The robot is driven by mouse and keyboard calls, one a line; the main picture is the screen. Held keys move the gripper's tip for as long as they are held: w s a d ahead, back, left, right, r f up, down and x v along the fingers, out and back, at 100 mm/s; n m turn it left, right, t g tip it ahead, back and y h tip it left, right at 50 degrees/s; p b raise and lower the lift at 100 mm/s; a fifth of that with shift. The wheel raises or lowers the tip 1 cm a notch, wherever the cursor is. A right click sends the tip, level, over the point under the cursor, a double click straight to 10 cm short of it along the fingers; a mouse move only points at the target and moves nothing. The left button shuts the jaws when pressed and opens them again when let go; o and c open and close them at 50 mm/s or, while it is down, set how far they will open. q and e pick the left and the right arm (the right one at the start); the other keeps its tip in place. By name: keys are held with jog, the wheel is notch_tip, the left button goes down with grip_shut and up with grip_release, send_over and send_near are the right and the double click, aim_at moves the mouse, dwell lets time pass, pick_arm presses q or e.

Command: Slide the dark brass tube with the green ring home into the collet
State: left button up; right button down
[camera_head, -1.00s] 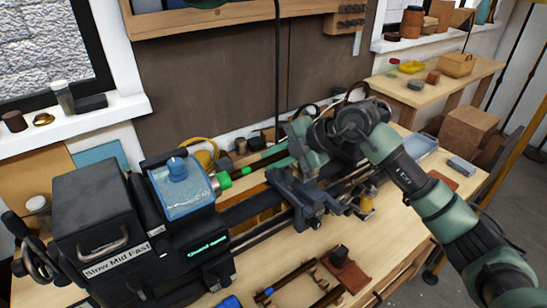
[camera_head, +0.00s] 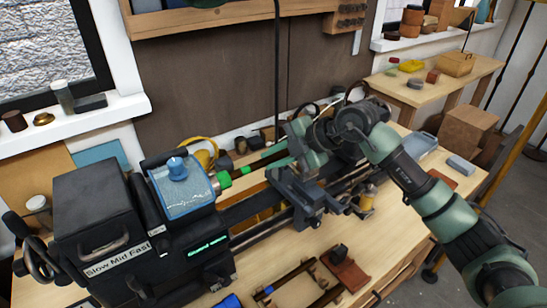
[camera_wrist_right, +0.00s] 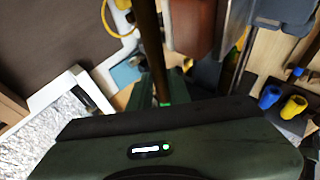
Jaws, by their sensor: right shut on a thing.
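The dark brass tube (camera_head: 266,154) lies along the lathe axis in the head view, between the collet and my right gripper. The collet (camera_head: 215,185) is at the right side of the lathe's headstock, with bright green (camera_head: 224,180) at its mouth. A second green band (camera_head: 246,171) shows just right of it. I cannot tell how deep the tube sits. My right gripper (camera_head: 291,151) is shut on the tube; its fingers are partly hidden. In the right wrist view the tube (camera_wrist_right: 150,45) runs down to a green mark (camera_wrist_right: 165,104) at the dark gripper edge. My left gripper is not in view.
The black headstock (camera_head: 100,205) with a blue-topped cover (camera_head: 182,190) stands at left. The lathe carriage (camera_head: 300,193) sits below my right gripper. A wooden rack (camera_head: 300,285) and a brown block (camera_head: 345,272) lie on the bench in front. A yellow coil (camera_head: 205,152) is behind.

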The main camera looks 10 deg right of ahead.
aim_at(258, 165)
jog(key=shift+s+a+p, duration=0.25)
jog(key=shift+s+a, duration=0.05)
jog(key=shift+a, duration=0.45)
jog(key=shift+s+a+p, duration=0.25)
jog(key=shift+a, duration=0.5)
dwell(0.5)
jog(key=c, duration=1.2)
grip_release()
jog(key=shift+c, duration=0.2)
